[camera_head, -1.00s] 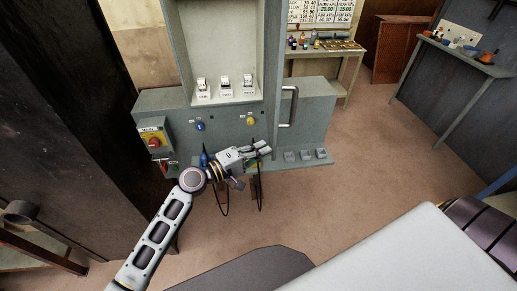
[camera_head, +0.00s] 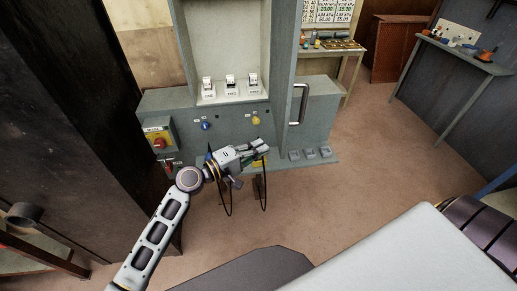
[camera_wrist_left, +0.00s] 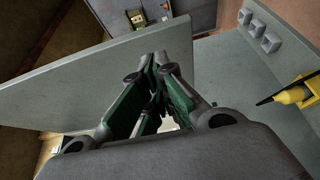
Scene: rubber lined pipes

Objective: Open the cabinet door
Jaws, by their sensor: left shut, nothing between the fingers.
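The grey-green cabinet (camera_head: 160,100) stands ahead in the head view, with its recess open to view and three white switches (camera_head: 230,82) inside. Its door (camera_head: 284,60) appears swung out, nearly edge-on at the right of the recess. A metal bar handle (camera_head: 300,104) is on the door's right side. My left gripper (camera_head: 265,147) is shut and empty, below and left of the handle and apart from it. In the left wrist view, the closed fingers (camera_wrist_left: 158,62) lie in front of a large grey panel (camera_wrist_left: 70,85), apparently the door. The handle is not visible there.
A red-and-yellow switch box (camera_head: 158,140) and blue and yellow knobs are on the cabinet front. Several small grey blocks (camera_head: 310,153) sit on its right ledge. A dark wall (camera_head: 60,110) is close at left. Side tables stand behind and at right; floor between is clear.

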